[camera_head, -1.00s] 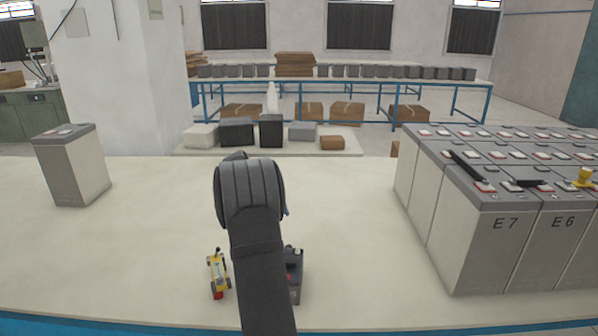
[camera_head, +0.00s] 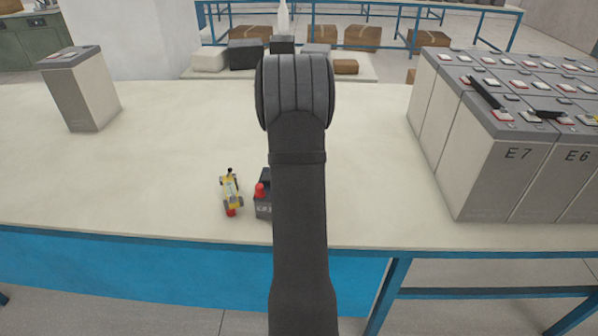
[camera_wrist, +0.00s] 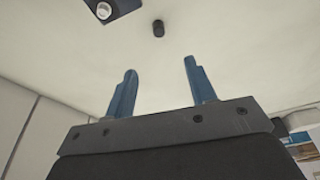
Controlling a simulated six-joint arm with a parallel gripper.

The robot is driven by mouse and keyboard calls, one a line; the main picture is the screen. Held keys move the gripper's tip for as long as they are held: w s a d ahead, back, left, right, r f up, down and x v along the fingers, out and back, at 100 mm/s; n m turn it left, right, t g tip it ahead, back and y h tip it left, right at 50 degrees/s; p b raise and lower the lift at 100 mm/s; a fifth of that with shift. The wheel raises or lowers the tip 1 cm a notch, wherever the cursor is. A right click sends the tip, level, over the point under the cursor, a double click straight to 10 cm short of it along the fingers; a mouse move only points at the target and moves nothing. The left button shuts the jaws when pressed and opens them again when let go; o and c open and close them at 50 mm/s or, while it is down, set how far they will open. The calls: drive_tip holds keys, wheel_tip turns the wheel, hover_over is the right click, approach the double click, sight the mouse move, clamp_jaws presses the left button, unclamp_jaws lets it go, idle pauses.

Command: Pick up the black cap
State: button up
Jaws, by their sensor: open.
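The black cap (camera_wrist: 158,28) is a small dark cylinder on the pale tabletop in the wrist view. It lies beyond my fingertips, roughly in line with the gap between them, and nothing touches it. My gripper (camera_wrist: 159,66) has two blue fingers spread apart with nothing between them. In the head view my arm covers the middle of the table; the gripper's fingers and the cap cannot be made out there.
A dark box with a red knob (camera_head: 263,196) and a yellow toy-like tool (camera_head: 230,188) lie left of my arm. A battery block (camera_head: 505,150) stands at the right, a single battery (camera_head: 80,90) at the left. The tabletop (camera_head: 150,160) between is largely clear.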

drive_tip(key=x, duration=1.7)
drive_tip(key=shift+s+d, duration=0.1)
drive_tip(key=shift+s, duration=0.1)
drive_tip(key=c, duration=1.1)
